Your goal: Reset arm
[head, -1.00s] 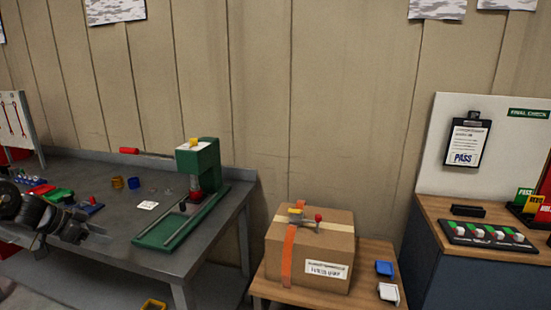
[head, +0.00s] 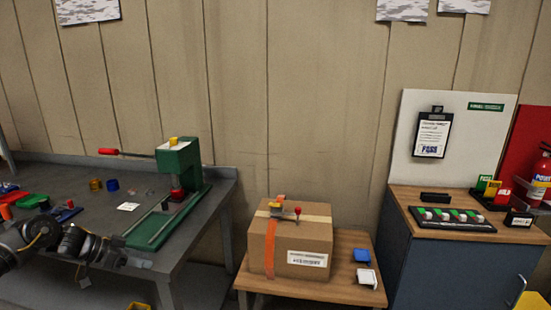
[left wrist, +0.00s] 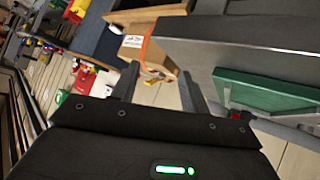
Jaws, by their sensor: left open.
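My left arm enters the head view at the lower left. Its gripper (head: 130,262) is by the front edge of the grey workbench (head: 100,220), with nothing seen between its fingers. In the left wrist view the two dark fingers (left wrist: 158,88) stand apart, with the cardboard box seen tilted beyond them. A green press (head: 178,168) with a red-tipped lever (head: 108,151) pointing left stands on the bench's right part. My right gripper is in neither view.
A cabinet (head: 450,270) stands at right. Small coloured parts lie on the bench's left. A yellow bin (head: 138,306) is low in front.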

